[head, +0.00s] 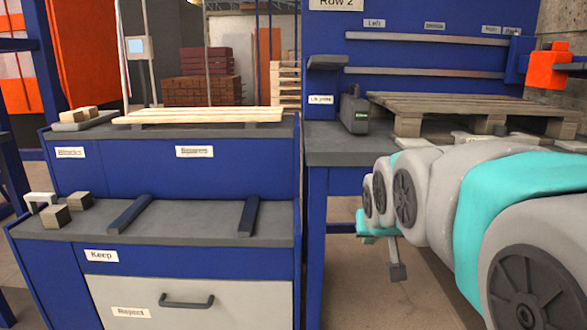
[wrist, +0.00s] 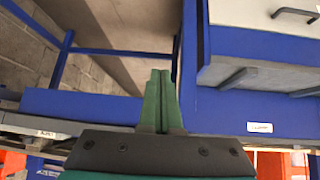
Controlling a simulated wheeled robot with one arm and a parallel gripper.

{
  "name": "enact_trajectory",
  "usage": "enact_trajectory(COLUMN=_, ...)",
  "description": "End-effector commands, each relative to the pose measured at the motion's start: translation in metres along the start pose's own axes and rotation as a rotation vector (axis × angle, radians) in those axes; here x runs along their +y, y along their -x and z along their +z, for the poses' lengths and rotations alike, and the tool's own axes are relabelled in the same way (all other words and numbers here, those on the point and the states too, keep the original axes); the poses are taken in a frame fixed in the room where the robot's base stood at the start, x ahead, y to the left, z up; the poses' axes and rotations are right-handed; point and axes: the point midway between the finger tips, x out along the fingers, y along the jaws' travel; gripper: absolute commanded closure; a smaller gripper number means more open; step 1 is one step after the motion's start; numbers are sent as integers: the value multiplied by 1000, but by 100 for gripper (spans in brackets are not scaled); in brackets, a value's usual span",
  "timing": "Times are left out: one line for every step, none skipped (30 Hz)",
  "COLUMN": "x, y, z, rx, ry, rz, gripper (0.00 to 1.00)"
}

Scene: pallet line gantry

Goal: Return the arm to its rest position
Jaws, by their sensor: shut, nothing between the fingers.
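My gripper (wrist: 160,78) shows in the wrist view with its two green fingers pressed together and nothing between them. The fingers are in free air, with blue framework behind them. In the head view my arm reaches in from the right edge, in front of the right-hand bench, and its far end hangs low beside the blue cabinet (head: 175,165). The fingers cannot be made out clearly in the head view.
The cabinet carries pale boards (head: 200,115), small wood blocks (head: 55,216), dark rails (head: 130,214) and a closed drawer (head: 150,300) labelled Reject. Floor is bare between cabinet and arm.

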Motion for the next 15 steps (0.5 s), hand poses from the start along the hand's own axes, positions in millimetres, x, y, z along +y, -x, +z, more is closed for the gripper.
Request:
enact_trajectory(x=5, y=10, z=25, rx=-82, ry=-1, rz=2, gripper=100)
enact_trajectory(x=7, y=13, z=45, rx=-136, ry=1, rz=2, gripper=100)
enact_trajectory(x=10, y=20, z=74, rx=-216, ry=4, rz=2, gripper=100)
enact_trajectory(x=12, y=26, z=92, rx=-267, ry=6, rz=1, gripper=100)
enact_trajectory(x=13, y=32, z=113, rx=-325, ry=8, rz=0, gripper=100)
enact_trajectory(x=15, y=40, z=139, rx=-399, ry=13, rz=-3, gripper=100)
enact_trajectory(x=16, y=48, z=159, rx=-456, ry=17, rz=-5, gripper=100)
enact_trajectory(x=17, y=56, z=177, rx=-507, ry=20, rz=-8, gripper=100)
enact_trajectory(x=18, y=68, z=199, rx=-572, ry=25, rz=-13, gripper=100)
enact_trajectory(x=18, y=76, z=216, rx=-621, ry=28, rz=-17, gripper=100)
enact_trajectory(x=18, y=84, z=231, rx=-663, ry=32, rz=-21, gripper=100)
enact_trajectory(x=18, y=95, z=248, rx=-717, ry=38, rz=-27, gripper=100)
enact_trajectory(x=19, y=102, z=259, rx=-753, ry=41, rz=-31, gripper=100)
enact_trajectory(x=19, y=109, z=269, rx=-783, ry=44, rz=-34, gripper=100)
enact_trajectory(x=19, y=117, z=282, rx=-822, ry=48, rz=-38, gripper=100)
